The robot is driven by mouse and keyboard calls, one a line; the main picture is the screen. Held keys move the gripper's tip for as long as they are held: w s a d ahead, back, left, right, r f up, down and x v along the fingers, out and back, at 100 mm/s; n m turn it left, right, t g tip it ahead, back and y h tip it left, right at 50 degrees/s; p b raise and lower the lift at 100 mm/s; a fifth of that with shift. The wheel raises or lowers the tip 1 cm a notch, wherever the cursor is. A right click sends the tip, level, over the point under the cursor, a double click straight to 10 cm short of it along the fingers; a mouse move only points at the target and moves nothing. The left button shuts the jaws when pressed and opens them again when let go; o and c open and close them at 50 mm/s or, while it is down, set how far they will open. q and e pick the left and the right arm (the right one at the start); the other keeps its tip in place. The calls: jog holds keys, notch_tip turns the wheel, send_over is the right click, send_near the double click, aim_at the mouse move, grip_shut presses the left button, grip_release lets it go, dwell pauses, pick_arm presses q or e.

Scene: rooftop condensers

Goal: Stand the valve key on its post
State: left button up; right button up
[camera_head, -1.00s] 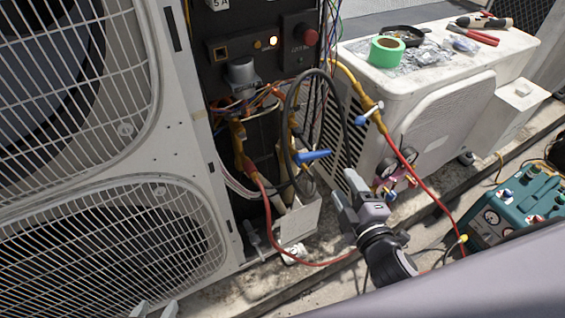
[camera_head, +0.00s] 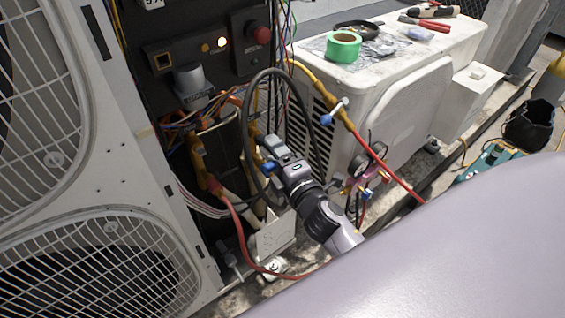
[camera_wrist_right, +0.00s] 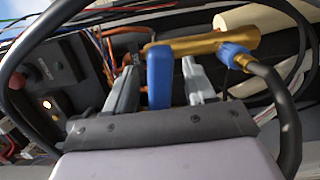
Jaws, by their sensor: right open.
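A blue handle (camera_wrist_right: 160,75), seemingly the valve key, stands between the two fingers of my right gripper (camera_wrist_right: 163,88) in the wrist view. Its top meets or overlaps a brass fitting (camera_wrist_right: 205,44). Gaps show on both sides of the handle, so the fingers are open around it and not closed on it. In the head view my right gripper (camera_head: 271,152) is at the open condenser bay, and only a bit of the blue handle (camera_head: 267,167) shows beside it. I cannot make out a separate post. My left gripper is not in view.
A black hose (camera_wrist_right: 287,115) loops close around the gripper. Wires and pipes crowd the bay under a dark control panel (camera_head: 190,62). A white condenser unit (camera_head: 415,105) with green tape (camera_head: 343,47) on top stands to the right. A red hose (camera_head: 237,235) runs below.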

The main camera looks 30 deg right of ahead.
jog(key=shift+w, duration=0.55)
grip_shut()
